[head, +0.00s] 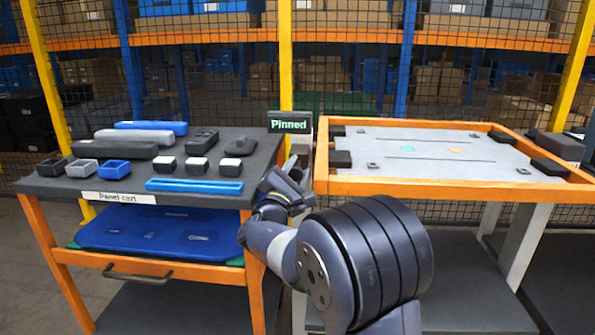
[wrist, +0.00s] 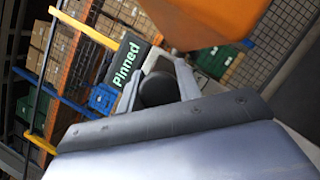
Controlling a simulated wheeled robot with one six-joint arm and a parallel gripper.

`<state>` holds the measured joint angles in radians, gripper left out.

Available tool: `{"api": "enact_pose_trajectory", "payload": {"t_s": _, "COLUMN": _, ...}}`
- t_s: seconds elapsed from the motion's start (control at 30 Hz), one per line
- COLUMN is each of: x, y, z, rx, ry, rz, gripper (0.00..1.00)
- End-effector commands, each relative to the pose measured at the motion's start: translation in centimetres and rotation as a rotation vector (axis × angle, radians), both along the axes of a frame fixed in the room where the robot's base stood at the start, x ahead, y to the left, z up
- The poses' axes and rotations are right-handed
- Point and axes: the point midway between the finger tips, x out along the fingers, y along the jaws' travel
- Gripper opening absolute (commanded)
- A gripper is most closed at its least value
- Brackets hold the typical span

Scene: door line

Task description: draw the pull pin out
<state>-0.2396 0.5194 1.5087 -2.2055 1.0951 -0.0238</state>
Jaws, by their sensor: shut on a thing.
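My gripper (head: 292,172) is in the gap between the panel cart and the orange-framed table, just below the sign that reads "Pinned" (head: 289,122). In the wrist view its grey fingers (wrist: 158,80) are closed on either side of a dark round knob (wrist: 157,90), which looks like the pull pin's head. The pin's shaft is hidden, so I cannot tell how far it sits in its hole. In the head view my own wrist and gripper cover the pin. The sign also shows in the wrist view (wrist: 126,64), left of the knob.
The panel cart (head: 40,186) on the left carries bins, dark blocks and blue parts. The orange-framed table (head: 450,188) stands close on the right; an orange surface (wrist: 205,20) looms near my gripper. Mesh fencing and shelving stand behind.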

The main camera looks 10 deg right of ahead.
Motion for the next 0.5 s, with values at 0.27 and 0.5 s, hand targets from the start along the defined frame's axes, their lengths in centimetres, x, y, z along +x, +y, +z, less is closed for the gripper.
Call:
{"api": "enact_pose_trajectory", "payload": {"t_s": 0.27, "x": -1.9, "y": 0.7, "z": -0.2, "rx": 0.000, "ry": -0.001, "rz": 0.001, "gripper": 0.00}}
{"api": "enact_pose_trajectory", "payload": {"t_s": 0.5, "x": -3.3, "y": 1.1, "z": -0.1, "rx": 0.001, "ry": 0.001, "rz": -0.001, "gripper": 0.00}}
